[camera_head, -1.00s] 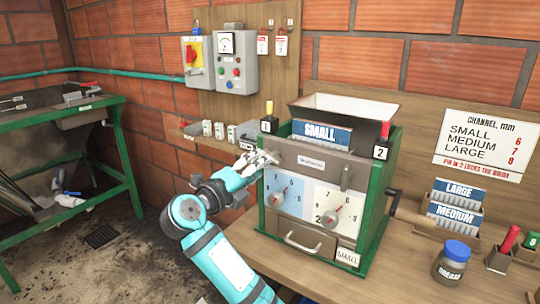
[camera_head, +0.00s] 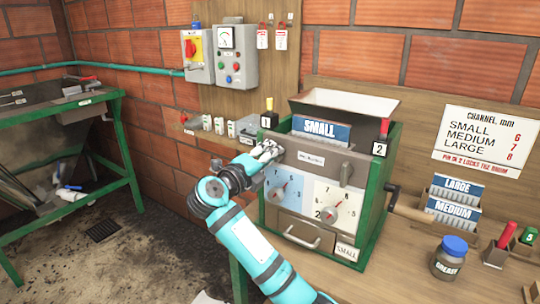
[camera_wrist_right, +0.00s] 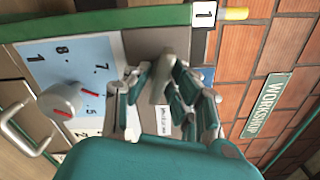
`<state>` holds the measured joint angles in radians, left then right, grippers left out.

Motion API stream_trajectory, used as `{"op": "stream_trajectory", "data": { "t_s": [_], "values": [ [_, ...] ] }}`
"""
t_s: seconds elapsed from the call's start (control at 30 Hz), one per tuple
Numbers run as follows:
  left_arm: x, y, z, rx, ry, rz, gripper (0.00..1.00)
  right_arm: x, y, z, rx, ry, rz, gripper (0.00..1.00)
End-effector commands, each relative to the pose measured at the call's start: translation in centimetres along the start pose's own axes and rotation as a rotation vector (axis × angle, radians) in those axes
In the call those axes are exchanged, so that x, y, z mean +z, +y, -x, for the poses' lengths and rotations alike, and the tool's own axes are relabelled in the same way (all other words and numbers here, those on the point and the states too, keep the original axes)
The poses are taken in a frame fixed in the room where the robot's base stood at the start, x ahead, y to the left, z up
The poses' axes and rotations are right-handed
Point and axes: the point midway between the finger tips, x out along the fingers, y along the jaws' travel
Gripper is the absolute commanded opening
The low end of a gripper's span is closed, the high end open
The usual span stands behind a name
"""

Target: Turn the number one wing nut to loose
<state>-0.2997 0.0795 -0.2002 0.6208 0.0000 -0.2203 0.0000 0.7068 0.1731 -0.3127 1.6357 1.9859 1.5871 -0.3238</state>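The machine (camera_head: 379,192) has a green frame, two dials and a grey plate across its upper front. The number one wing nut (camera_wrist_right: 160,82) is a grey piece on this plate, below the "1" tag (camera_wrist_right: 204,14) in the head view. My right gripper (camera_wrist_right: 160,88) has its fingers on both sides of it; I cannot tell if they press on it. In the head view my right gripper (camera_head: 268,150) hides this nut. A second wing nut (camera_head: 346,174) stands upright on the plate's right side, below the "2" tag (camera_head: 379,149). My left gripper is not in view.
The left dial (camera_head: 278,194) and right dial (camera_head: 329,215) sit just below the plate. A hopper (camera_head: 343,108) tops the machine and a crank handle (camera_head: 410,213) sticks out right. A grease jar (camera_head: 449,260) and card holders stand on the bench at right.

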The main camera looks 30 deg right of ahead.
Motion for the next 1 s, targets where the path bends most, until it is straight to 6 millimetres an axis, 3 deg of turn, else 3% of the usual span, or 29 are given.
{"op": "stream_trajectory", "data": {
  "t_s": [0.27,0.5,0.63,1.0],
  "values": [
    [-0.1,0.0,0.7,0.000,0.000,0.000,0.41,0.1,-0.2,0.1,0.002,0.000,0.019,0.00],
    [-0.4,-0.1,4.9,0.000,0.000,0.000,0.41,0.2,-0.6,0.1,0.007,0.002,0.210,0.00],
    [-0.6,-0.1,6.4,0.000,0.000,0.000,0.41,0.2,-0.5,0.1,0.006,0.000,0.301,0.00],
    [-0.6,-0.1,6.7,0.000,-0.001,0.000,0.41,0.0,0.0,0.0,0.001,0.000,0.355,0.00]
  ]
}}
